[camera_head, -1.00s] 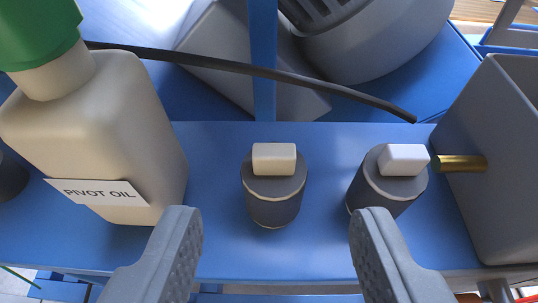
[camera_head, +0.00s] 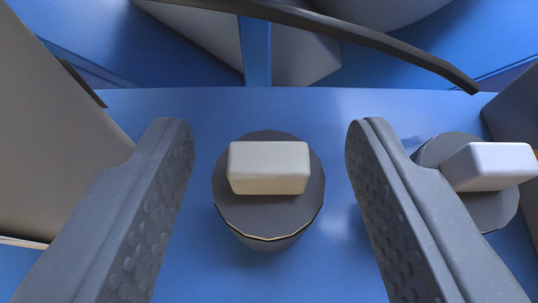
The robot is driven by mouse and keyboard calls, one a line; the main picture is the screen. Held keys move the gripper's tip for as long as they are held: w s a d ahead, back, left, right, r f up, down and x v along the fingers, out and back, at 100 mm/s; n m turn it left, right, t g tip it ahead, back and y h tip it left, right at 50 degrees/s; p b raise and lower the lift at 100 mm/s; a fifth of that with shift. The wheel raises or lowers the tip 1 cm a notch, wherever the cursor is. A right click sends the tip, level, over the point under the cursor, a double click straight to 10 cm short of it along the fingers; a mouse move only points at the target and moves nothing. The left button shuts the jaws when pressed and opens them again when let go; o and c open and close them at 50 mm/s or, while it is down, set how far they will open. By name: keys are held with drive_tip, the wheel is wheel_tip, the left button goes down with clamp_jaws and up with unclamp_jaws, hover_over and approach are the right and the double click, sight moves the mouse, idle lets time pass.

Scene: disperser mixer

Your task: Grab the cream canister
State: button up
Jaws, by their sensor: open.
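The cream canister (camera_head: 268,208) stands upright on the blue shelf. It is a dark grey cylinder with a cream block (camera_head: 269,167) as its knob on top. It sits between the two fingers of my open gripper (camera_head: 268,140), with a gap on each side and no visible contact. A second grey canister (camera_head: 478,207) with a white block on top stands to the right, partly hidden behind my right finger. The lower body of the cream canister is mostly hidden beneath its lid.
A large beige bottle (camera_head: 50,140) stands close on the left, beside my left finger. A black cable (camera_head: 350,32) crosses above the back of the blue shelf (camera_head: 210,105). A grey box (camera_head: 515,105) is at the right edge.

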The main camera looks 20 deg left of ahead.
drive_tip(key=c, duration=0.8)
drive_tip(key=shift+r, duration=0.15)
